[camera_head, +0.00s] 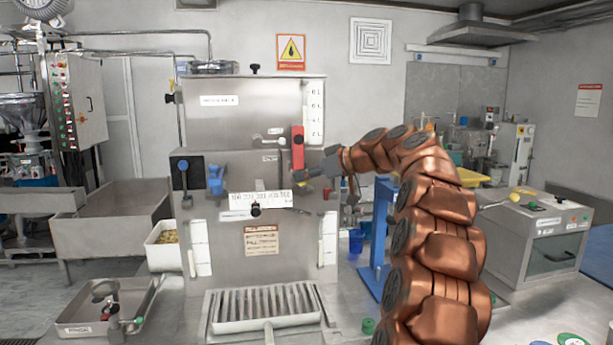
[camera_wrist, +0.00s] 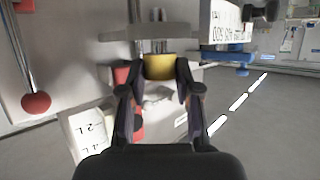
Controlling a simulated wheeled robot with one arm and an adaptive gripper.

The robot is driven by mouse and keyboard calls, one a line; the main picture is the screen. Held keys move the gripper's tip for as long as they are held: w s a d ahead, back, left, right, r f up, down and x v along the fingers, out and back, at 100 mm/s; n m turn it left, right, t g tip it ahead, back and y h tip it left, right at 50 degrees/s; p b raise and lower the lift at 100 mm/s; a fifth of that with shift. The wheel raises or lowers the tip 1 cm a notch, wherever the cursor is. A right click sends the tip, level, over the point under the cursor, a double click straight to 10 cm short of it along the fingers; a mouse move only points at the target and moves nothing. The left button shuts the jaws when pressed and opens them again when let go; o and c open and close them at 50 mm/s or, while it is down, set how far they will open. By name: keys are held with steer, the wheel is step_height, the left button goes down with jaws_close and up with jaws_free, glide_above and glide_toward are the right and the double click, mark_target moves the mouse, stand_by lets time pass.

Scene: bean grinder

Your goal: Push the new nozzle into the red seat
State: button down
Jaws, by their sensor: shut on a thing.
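In the head view my gripper (camera_head: 318,170) reaches in from the right to the front of the steel grinder (camera_head: 210,100). It is beside the red seat (camera_head: 298,148), an upright red part on the right of the machine's front. In the wrist view my gripper (camera_wrist: 160,78) is shut on a yellow piece, likely the nozzle (camera_wrist: 160,66), held between both fingertips. Red parts of the seat (camera_wrist: 121,76) show behind the left finger. The fingers hide part of the seat, and I cannot tell whether the nozzle touches it.
A blue part (camera_head: 215,180) is on the machine's front, left of a white label strip (camera_head: 260,200). A red ball knob (camera_wrist: 36,103) hangs at the left of the wrist view. A blue stand (camera_head: 379,235) is right of the machine. A steel tray (camera_head: 95,310) lies at the lower left.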

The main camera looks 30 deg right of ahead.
steer(key=shift+f+b, duration=0.6)
steer(key=shift+b, duration=0.35)
stand_by(0.4)
stand_by(0.3)
steer(key=c, duration=0.7)
jaws_free()
steer(key=o, duration=0.5)
steer(key=shift+r+p, duration=1.75)
steer(key=shift+r, duration=1.25)
